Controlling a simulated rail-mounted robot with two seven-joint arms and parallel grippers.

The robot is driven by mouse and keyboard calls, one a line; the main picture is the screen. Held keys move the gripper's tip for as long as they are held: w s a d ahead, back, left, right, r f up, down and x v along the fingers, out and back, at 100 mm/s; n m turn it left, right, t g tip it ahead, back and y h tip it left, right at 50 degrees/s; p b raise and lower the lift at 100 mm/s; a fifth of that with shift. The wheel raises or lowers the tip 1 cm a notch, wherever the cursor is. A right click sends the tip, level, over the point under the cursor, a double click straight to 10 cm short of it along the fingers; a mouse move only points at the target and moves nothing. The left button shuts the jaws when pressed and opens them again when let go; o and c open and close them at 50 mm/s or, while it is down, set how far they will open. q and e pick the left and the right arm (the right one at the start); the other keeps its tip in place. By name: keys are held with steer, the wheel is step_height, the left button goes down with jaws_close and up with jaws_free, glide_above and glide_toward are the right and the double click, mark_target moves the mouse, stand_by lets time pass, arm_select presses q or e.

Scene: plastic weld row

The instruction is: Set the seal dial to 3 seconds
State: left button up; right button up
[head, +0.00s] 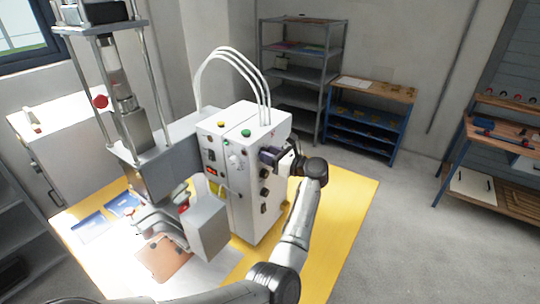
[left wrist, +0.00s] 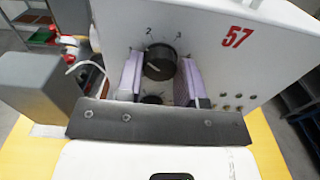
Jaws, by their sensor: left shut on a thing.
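The black seal dial (left wrist: 160,63) sits on the white face of the control box (left wrist: 225,60), with the numbers 2 and 3 printed above it. A pale pointer mark shows on the dial's left part, toward the lower left of the 2. My left gripper (left wrist: 160,78) has its purple-padded fingers on both sides of the dial and is shut on it. In the head view, my left gripper (head: 281,156) is at the right side of the white control box (head: 225,160), and the dial is hidden there. My right gripper is not in view.
A grey block (head: 208,228) stands close in front of the box. The yellow table (head: 345,205) holds blue sheets (head: 93,226) and a brown sheet (head: 165,257). Shelves and a blue rack (head: 360,130) stand behind, with open floor at right.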

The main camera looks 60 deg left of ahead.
arm_select(q)
steer(key=shift+c, duration=1)
steer(key=shift+m, duration=0.3)
steer(key=shift+m+p, duration=1.15)
steer(key=shift+m, duration=6.45)
